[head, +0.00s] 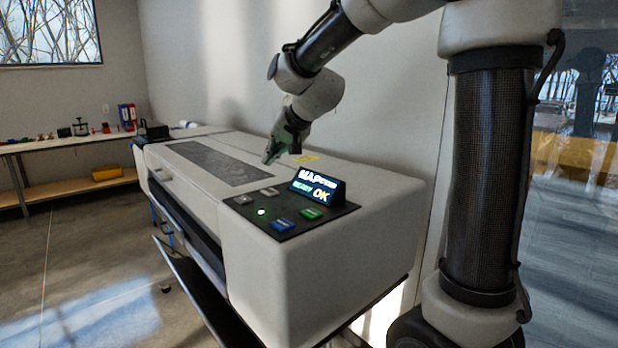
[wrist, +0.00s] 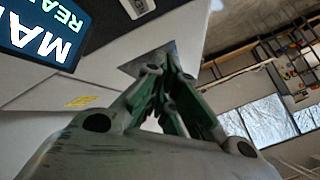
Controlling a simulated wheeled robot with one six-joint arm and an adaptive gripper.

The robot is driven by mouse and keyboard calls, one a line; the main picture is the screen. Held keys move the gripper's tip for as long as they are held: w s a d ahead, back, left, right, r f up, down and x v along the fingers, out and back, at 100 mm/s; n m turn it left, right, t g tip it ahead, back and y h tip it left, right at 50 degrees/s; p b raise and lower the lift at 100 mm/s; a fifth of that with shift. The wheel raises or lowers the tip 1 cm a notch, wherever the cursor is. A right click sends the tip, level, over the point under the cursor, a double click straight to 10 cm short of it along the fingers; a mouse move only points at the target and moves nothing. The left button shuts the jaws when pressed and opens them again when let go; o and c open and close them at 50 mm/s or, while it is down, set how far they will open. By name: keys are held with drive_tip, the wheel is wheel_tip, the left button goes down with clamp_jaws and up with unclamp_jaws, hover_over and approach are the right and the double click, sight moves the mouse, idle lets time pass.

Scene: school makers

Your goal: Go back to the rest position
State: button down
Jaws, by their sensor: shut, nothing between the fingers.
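My gripper (head: 272,154) is in the head view above the top of a large white printer-like machine (head: 335,248). Its green fingers are together with nothing between them, and they also show in the wrist view (wrist: 167,85). The fingertips point down toward the lid, close over it; I cannot tell whether they touch it. The machine's dark control panel (head: 252,225) is to the right of and nearer than the gripper. The display also shows in the wrist view (wrist: 42,30), tilted.
A wall is close behind the machine. Open floor (head: 75,250) lies at the left. Glass panes (head: 575,200) are at the right.

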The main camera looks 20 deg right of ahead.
drive_tip(key=shift+s, duration=0.1)
idle(0.3)
drive_tip(key=s+d+f+n+g+h, duration=0.1)
drive_tip(key=s+d, duration=0.3)
drive_tip(key=s, duration=0.7)
drive_tip(key=s+d+f+n+g+h, duration=0.1)
drive_tip(key=s+d, duration=0.4)
drive_tip(key=s, duration=0.7)
drive_tip(key=s+d+f+n+g+h, duration=0.1)
drive_tip(key=s+d, duration=0.4)
drive_tip(key=s, duration=0.6)
wheel_tip(320, 180, down, 2)
drive_tip(key=shift+s+f+n+g+h, duration=0.2)
drive_tip(key=shift+n+g+h, duration=0.2)
drive_tip(key=shift+n+g, duration=0.2)
drive_tip(key=shift+w, duration=0.1)
